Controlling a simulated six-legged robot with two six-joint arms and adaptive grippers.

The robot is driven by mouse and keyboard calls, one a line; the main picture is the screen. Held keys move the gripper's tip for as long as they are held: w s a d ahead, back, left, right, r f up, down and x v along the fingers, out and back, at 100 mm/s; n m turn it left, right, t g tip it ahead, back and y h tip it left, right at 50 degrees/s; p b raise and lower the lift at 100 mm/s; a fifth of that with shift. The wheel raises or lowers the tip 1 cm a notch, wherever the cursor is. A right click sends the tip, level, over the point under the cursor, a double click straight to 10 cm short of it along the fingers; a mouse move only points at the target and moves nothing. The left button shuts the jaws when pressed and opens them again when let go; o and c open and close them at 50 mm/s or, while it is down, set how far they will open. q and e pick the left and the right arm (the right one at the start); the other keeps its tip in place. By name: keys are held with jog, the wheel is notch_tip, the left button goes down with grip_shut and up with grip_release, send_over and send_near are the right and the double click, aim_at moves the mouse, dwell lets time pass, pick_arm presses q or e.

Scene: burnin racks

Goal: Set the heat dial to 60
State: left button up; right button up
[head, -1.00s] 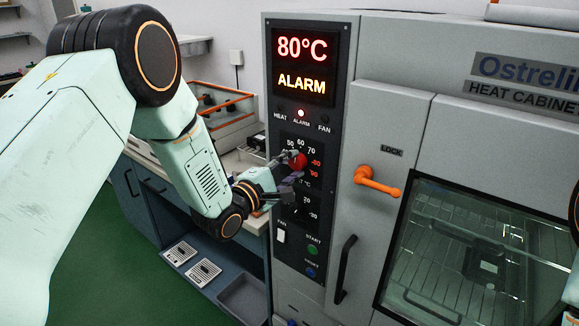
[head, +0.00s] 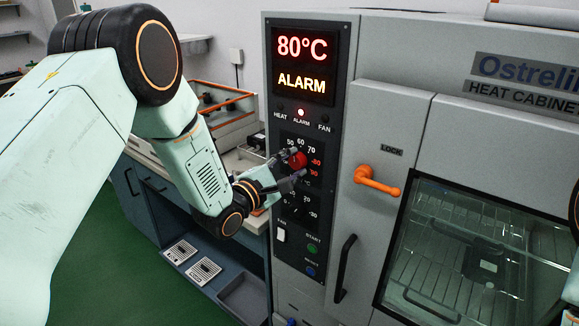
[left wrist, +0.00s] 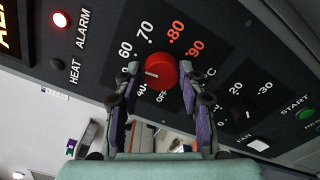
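The red heat dial (head: 298,160) is on the dark control panel of the heat cabinet. It also shows in the left wrist view (left wrist: 163,69), with a white mark on its left side; I cannot tell the exact number it points at. The scale around it shows 60, 70, 80 and 90, the last two in red. My left gripper (head: 289,167) is at the dial. In the left wrist view its open fingers (left wrist: 159,72) stand on either side of the dial, with small gaps. The display (head: 302,64) reads 80°C and ALARM. My right gripper is out of view.
Below the heat dial is a second, smaller dial (head: 297,209), a white fan switch (head: 281,236), a green start button (head: 312,249) and a blue button (head: 310,271). The orange lock handle (head: 375,181) is to the right. A bench with shelves stands left of the cabinet.

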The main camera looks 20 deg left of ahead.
pick_arm(q)
jog(key=o, duration=0.4)
jog(key=shift+w+d, duration=0.15)
jog(key=shift+a, duration=0.2)
jog(key=shift+s+a, duration=0.1)
jog(key=shift+s, duration=0.2)
jog(key=shift+v, duration=5.65)
jog(key=shift+s, duration=0.2)
jog(key=shift+w, duration=0.1)
